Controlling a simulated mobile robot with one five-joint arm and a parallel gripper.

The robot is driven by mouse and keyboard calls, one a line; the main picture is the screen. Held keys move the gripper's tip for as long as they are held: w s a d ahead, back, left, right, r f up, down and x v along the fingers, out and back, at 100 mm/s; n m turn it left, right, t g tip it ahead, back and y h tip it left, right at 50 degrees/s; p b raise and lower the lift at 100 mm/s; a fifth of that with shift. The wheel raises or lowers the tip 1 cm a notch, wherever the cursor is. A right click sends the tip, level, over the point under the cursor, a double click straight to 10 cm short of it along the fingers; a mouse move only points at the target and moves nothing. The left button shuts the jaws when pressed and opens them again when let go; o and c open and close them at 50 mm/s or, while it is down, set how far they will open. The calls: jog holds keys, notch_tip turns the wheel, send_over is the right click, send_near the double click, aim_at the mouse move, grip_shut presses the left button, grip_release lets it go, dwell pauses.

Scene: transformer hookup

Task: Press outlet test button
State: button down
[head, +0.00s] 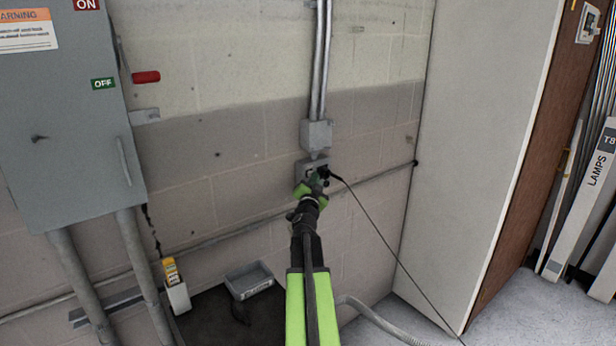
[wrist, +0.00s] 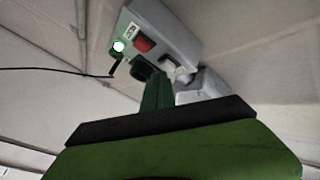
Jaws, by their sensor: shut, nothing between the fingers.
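The outlet box (head: 304,165) is on the block wall below a grey junction box, partly hidden by my gripper. In the wrist view the outlet box (wrist: 171,28) is grey and tilted, with a red button (wrist: 142,44), a small label and a bright white round spot (wrist: 118,46) on its face. A black cord (wrist: 60,69) runs to the outlet's face. My gripper (head: 314,184) is shut and empty, just in front of the outlet. In the wrist view its dark fingertip (wrist: 146,72) is close beside the red button; I cannot tell whether it touches anything.
A grey switch cabinet (head: 62,120) with a red handle is on the left. A yellow meter (head: 171,270) and a grey tray (head: 249,280) sit low at left. The black cord (head: 385,240) hangs to the right, before a white cabinet side (head: 475,150). A conduit (head: 240,235) crosses the wall.

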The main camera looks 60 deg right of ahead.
jog(key=shift+w+d, duration=0.15)
jog(key=shift+w, duration=0.25)
dwell(0.3)
jog(key=shift+s+a, duration=0.3)
jog(key=shift+s, duration=0.5)
jog(key=s, duration=0.1)
jog(key=s+a, duration=0.1)
jog(key=s, duration=0.2)
jog(key=shift+s+a, duration=0.3)
jog(key=shift+s, duration=0.1)
dwell(0.5)
jog(key=shift+s+f, duration=0.1)
